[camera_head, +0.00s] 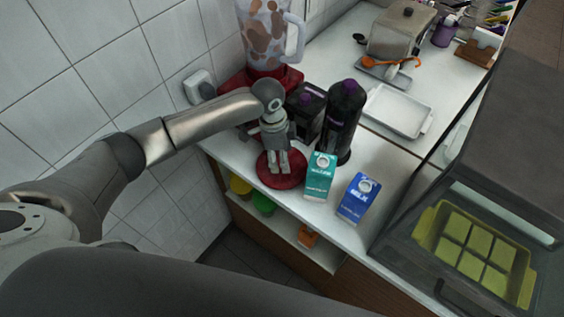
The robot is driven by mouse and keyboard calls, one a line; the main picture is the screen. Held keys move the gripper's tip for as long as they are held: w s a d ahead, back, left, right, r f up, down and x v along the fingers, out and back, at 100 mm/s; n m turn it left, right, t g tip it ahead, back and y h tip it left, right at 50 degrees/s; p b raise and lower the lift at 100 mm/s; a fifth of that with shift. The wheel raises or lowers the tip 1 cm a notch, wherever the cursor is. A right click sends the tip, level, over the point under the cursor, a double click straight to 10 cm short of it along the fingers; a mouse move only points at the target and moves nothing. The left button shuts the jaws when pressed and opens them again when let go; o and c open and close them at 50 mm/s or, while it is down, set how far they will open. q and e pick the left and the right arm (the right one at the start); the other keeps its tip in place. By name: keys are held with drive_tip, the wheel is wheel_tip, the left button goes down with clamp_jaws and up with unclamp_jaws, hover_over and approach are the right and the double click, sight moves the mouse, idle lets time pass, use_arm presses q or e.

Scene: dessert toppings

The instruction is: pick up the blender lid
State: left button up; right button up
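The blender lid is a round dark-red disc (282,180) lying on the white counter near its front edge. My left gripper (279,171) points down over the middle of the lid, its fingertips at or just above it. I cannot tell whether the fingers touch or hold the lid's knob, which the fingers hide. The blender (268,38), a clear jug with brown blotches on a red base, stands behind at the wall. My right gripper is not in view.
A green carton (320,177) and a blue milk carton (358,198) stand close to the right of the lid. Dark bottles (343,115) stand behind. A white tray (398,109) lies further back. A glass-fronted oven with a yellow mould (432,222) is at right.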

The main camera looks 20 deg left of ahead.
use_arm(q)
drive_tip(key=shift+s+f, duration=0.1)
drive_tip(key=shift+f, duration=0.75)
drive_tip(key=c, duration=1.1)
drive_tip(key=shift+c, duration=0.2)
drive_tip(key=shift+r, duration=0.2)
